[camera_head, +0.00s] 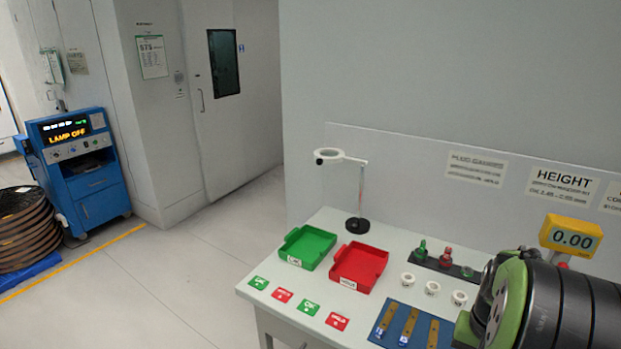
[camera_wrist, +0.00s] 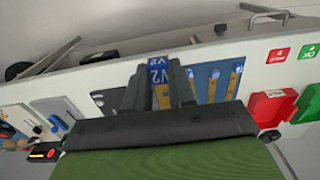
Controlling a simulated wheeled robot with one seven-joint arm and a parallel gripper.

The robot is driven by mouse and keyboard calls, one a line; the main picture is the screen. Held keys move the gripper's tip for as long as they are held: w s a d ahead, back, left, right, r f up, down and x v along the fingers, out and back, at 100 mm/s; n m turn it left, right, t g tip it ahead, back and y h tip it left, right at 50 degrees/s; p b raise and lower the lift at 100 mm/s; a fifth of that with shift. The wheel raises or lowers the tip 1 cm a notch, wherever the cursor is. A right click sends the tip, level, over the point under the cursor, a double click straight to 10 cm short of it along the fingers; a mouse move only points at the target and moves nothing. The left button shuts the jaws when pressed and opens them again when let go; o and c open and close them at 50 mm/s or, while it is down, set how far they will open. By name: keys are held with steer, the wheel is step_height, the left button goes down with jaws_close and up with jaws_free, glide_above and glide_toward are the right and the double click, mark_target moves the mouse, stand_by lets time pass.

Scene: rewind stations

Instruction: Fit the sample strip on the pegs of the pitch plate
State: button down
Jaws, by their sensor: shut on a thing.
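In the wrist view my gripper (camera_wrist: 160,88) is shut on a sample strip (camera_wrist: 158,72). The strip has a blue end marked V2 and a brownish body that shows between the fingers. It appears above the table, but I cannot tell its exact height. A slate-grey plate (camera_wrist: 108,100) lies beside and partly behind the fingers; it may be the pitch plate, and I cannot make out its pegs. In the head view my arm hides the gripper, the held strip and this plate.
Several other strips lie on a blue mat (camera_head: 399,344). A yellow display (camera_head: 571,236) reads 0.00.

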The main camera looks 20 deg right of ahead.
steer(key=w+a+f+n, duration=0.6)
steer(key=w+a+f, duration=0.5)
steer(key=w, duration=0.3)
steer(key=w+a+f+n+b, duration=0.3)
steer(key=a+f+b, duration=0.1)
steer(key=a+f, duration=0.8)
steer(key=shift+w+a+f+n, duration=0.35)
steer(key=shift+a+n, duration=0.05)
steer(key=shift+a, duration=0.4)
